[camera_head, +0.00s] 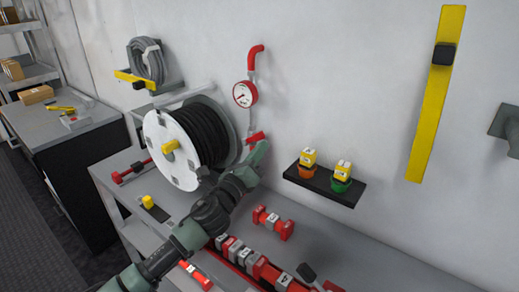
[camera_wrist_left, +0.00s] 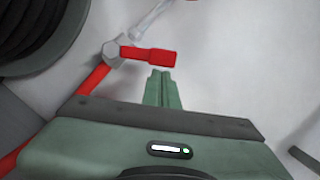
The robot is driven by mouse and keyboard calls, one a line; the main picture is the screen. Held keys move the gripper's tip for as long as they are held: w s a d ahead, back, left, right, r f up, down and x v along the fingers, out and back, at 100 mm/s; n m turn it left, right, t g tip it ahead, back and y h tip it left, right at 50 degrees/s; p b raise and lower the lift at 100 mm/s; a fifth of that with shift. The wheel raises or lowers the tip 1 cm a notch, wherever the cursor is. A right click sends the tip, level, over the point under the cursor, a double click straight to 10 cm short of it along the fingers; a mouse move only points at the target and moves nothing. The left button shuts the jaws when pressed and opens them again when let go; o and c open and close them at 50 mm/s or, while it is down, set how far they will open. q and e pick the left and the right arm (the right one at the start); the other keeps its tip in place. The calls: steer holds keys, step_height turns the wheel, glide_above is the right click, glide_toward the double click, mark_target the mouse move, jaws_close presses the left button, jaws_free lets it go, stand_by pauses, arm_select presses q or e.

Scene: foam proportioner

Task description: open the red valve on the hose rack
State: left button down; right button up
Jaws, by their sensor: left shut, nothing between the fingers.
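The red valve handle (camera_head: 257,137) sits on the pipe at the wall, below a pressure gauge (camera_head: 245,94) and just right of the black hose reel (camera_head: 207,135). In the left wrist view the red handle (camera_wrist_left: 150,56) points right from a grey hex fitting (camera_wrist_left: 111,50). My left gripper (camera_head: 262,150) is at the handle's right end in the head view. In the wrist view its closed green fingertips (camera_wrist_left: 161,76) are just below the handle's free end, with nothing between them. I cannot tell whether they touch it. My right gripper is out of view.
A black wall shelf (camera_head: 322,185) with two yellow-topped items is right of my gripper. The grey bench (camera_head: 340,240) below carries red fittings (camera_head: 273,222) and a row of blocks. A yellow bar (camera_head: 435,95) is on the right wall.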

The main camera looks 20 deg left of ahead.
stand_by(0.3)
arm_select(q)
steer(key=shift+r+n+p, duration=0.3)
steer(key=shift+n+p, duration=0.2)
steer(key=shift+a+r, duration=0.1)
steer(key=shift+r, duration=0.05)
steer(key=w+a+r+n+g+y+p, duration=0.1)
steer(key=a+r+n+y+p, duration=0.1)
steer(key=n+p, duration=0.6)
steer(key=shift+w+a+r+n+p, duration=0.25)
steer(key=shift+a+r+p, duration=0.55)
steer(key=shift+r+p, duration=0.4)
steer(key=shift+a+r, duration=0.1)
steer(key=shift+r, duration=0.05)
steer(key=shift+s, duration=0.1)
